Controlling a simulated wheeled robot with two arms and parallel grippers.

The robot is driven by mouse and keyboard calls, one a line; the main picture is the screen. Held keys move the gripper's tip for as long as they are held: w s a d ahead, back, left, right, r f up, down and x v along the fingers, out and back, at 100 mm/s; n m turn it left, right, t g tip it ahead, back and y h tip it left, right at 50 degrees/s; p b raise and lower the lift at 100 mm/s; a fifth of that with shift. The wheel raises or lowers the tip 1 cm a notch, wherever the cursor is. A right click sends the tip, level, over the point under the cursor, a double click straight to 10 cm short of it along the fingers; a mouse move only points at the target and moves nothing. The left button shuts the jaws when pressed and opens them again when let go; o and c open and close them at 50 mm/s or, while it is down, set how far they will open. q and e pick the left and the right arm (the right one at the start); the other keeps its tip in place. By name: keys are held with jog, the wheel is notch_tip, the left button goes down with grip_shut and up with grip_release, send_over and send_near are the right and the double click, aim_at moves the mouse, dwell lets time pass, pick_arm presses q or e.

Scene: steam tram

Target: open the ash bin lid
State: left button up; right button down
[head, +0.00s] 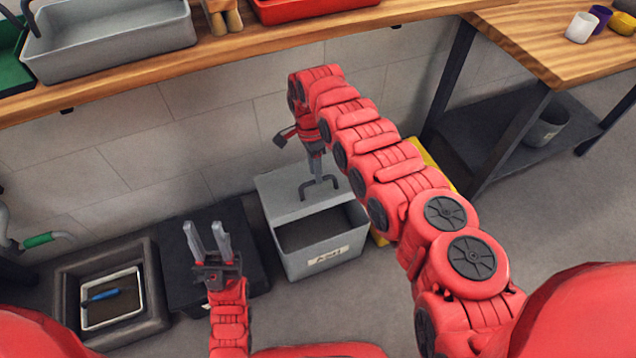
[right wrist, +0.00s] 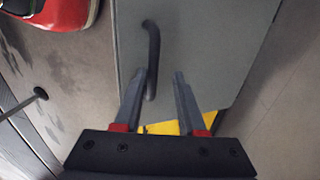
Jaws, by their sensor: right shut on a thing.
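The grey ash bin (head: 308,262) stands on the floor against the wall, with a paper label on its front. Its lid (head: 285,202) covers the back part, and a dark opening shows at the front. I cannot tell whether the lid is tilted or slid back. The dark lid handle (head: 304,190) also shows in the right wrist view (right wrist: 153,45). My right gripper (head: 317,178) reaches down to the handle and is shut on it; its fingers also show in the right wrist view (right wrist: 155,85). My left gripper (head: 206,238) is open and empty, left of the bin.
A black box (head: 180,262) stands left of the bin, then a dark tray (head: 66,290) holding a smaller pan with a blue-handled tool. A wooden counter (head: 130,68) overhangs behind. A yellow object (head: 445,166) is right of the bin. The floor at front right is clear.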

jog(key=shift+w+a+r+b, duration=0.3)
jog(key=shift+w+b, duration=0.25)
jog(key=shift+b, duration=0.4)
jog(key=shift+w+a+r+b, duration=0.2)
jog(key=shift+w+b, duration=0.3)
jog(key=shift+b, duration=0.45)
jog(key=shift+r, duration=0.1)
